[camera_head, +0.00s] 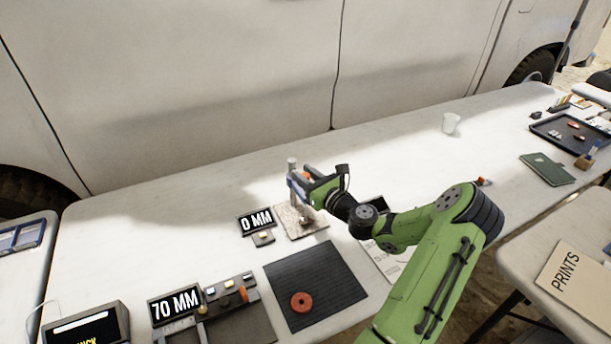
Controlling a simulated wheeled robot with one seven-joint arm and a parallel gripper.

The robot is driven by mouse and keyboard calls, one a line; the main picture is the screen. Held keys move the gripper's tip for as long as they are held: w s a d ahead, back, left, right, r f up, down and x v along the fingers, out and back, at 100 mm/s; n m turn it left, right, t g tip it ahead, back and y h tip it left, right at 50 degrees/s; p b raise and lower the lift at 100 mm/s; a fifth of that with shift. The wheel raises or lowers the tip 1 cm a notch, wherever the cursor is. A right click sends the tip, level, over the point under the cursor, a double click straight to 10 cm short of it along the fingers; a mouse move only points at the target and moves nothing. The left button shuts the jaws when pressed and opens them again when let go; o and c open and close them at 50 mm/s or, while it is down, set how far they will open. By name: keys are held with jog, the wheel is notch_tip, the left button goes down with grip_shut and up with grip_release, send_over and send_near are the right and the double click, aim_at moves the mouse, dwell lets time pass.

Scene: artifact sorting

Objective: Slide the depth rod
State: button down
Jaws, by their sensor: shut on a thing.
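The depth gauge stands on a square tan base (292,222) on the white table, with a grey upright post (292,167) at its back left. A small display (256,221) beside the base reads 0 MM. My gripper (304,190) is at the post, at about its upper half, and is shut on a part there that I take to be the depth rod. The fingers and wrist hide most of the rod. A small brownish object (308,219) lies on the base below the gripper.
A dark ribbed mat (330,277) with a red ring (301,302) lies in front of the gauge. A second display (175,306) reads 70 MM at the front left. A white cup (451,123), a green book (547,169) and a black tray (570,149) are to the right.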

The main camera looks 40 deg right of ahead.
notch_tip(320, 180, up, 4)
jog(key=p, duration=0.4)
jog(key=shift+p, duration=0.4)
jog(key=shift+f, duration=0.15)
jog(key=c, duration=0.9)
grip_release()
jog(key=shift+c, duration=0.2)
jog(key=s+a, duration=0.1)
jog(key=s, duration=1.4)
jog(key=shift+s+p, duration=0.4)
jog(key=shift+p, duration=0.05)
